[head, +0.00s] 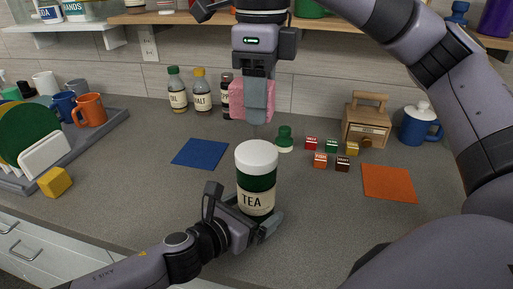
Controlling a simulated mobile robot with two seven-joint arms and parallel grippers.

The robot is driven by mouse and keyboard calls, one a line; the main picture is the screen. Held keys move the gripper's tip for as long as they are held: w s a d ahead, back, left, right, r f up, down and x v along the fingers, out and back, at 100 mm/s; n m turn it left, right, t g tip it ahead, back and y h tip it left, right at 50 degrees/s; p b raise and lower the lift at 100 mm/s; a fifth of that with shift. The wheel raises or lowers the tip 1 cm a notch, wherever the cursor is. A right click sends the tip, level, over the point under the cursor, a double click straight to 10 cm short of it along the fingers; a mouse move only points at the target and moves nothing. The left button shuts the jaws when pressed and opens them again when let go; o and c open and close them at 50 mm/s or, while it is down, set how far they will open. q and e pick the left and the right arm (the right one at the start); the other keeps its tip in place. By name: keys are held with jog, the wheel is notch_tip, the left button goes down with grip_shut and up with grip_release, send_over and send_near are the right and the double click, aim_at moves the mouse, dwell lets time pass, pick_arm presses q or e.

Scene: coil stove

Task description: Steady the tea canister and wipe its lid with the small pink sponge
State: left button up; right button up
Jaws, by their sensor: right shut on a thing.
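The tea canister (257,182), green with a cream TEA label and a white lid (257,156), stands upright on the grey counter. My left gripper (262,222) is low at the canister's base, with fingers around its lower part; the canister hides part of the fingers, so I cannot tell whether they press on it. The small pink sponge (238,103) is in my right gripper (258,118), which points down above and slightly behind the lid. The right gripper is shut on the sponge, and a gap shows between sponge and lid.
A blue mat (201,153) lies left of the canister, an orange mat (389,183) right. Several small labelled cubes (320,160), a green-capped jar (285,139), bottles (177,90) and a wooden box (367,122) stand behind. A dish tray (110,135) is far left.

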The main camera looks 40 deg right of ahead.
pick_arm(q)
jog(key=v, duration=1.2)
jog(key=shift+s+a, duration=0.1)
dwell(0.4)
